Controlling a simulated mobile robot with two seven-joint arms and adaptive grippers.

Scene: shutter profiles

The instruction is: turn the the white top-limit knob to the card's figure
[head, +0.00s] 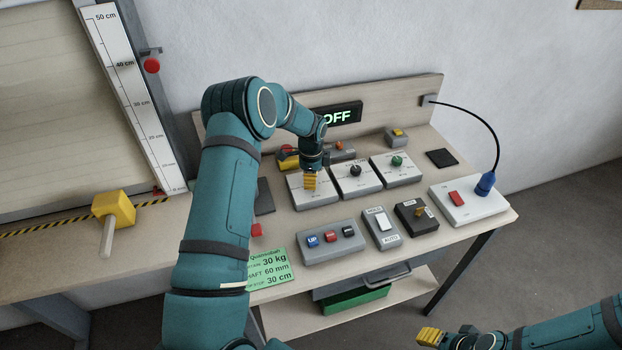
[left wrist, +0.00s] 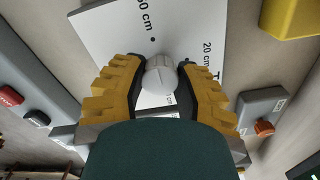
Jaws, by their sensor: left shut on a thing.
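The white top-limit knob (left wrist: 160,76) sits on a white plate (left wrist: 108,28) marked with cm figures, of which "20 cm" and part of another show in the left wrist view. My left gripper (head: 310,182) is over the left dial box (head: 318,200) in the head view and hides the knob there. In the left wrist view its yellow fingers are closed on both sides of the knob. A thin dark line shows on the knob's face; its exact reading is unclear. The green card (head: 268,270) shows 30 kg, 60 mm and 30 cm. My right gripper (head: 430,337) is low at the right, away from the table.
Two more dial boxes, with a black knob (head: 355,170) and a green knob (head: 397,160), stand to the right. A button box (head: 333,242) and switch boxes are in front. A display (head: 337,115) reads OFF.

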